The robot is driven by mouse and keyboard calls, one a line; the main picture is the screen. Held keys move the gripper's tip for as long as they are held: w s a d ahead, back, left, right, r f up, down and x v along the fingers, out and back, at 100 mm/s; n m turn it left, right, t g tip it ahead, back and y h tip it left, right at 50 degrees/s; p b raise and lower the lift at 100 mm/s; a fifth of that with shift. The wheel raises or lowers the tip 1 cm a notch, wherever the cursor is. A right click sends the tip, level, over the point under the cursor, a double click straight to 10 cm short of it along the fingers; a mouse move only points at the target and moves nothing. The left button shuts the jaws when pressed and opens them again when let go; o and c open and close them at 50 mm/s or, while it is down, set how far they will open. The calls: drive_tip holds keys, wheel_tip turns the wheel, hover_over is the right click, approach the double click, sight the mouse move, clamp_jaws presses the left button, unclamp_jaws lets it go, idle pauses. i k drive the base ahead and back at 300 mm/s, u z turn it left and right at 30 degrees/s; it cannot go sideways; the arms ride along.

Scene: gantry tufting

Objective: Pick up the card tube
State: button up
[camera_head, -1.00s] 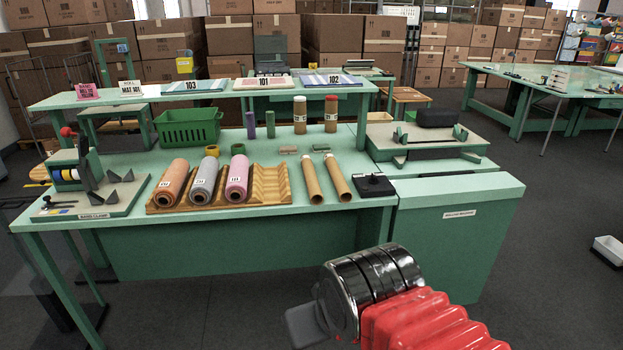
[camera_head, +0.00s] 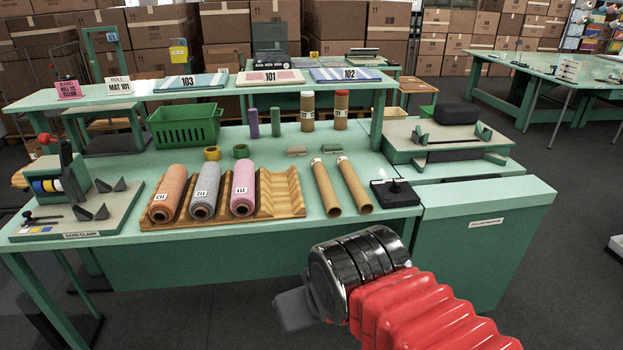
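Two brown card tubes lie side by side on the green table, a left one (camera_head: 325,187) and a right one (camera_head: 355,185). Both point toward the table's front edge, their near ends open. My gripper (camera_head: 293,309) is at the bottom centre, in front of the table and apart from the tubes. Only a grey part of it shows beyond the black wrist and red sleeve, so I cannot see whether its fingers are open.
A wooden cradle (camera_head: 281,207) left of the tubes holds orange, grey and pink rolls. A black block with a knob (camera_head: 395,192) sits right of them. Upright tubes stand behind, below a raised shelf (camera_head: 225,88). A green basket (camera_head: 184,127) is at back left.

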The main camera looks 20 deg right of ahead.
sight(333, 208)
drive_tip(key=z, duration=0.05)
drive_tip(key=i, duration=1.1)
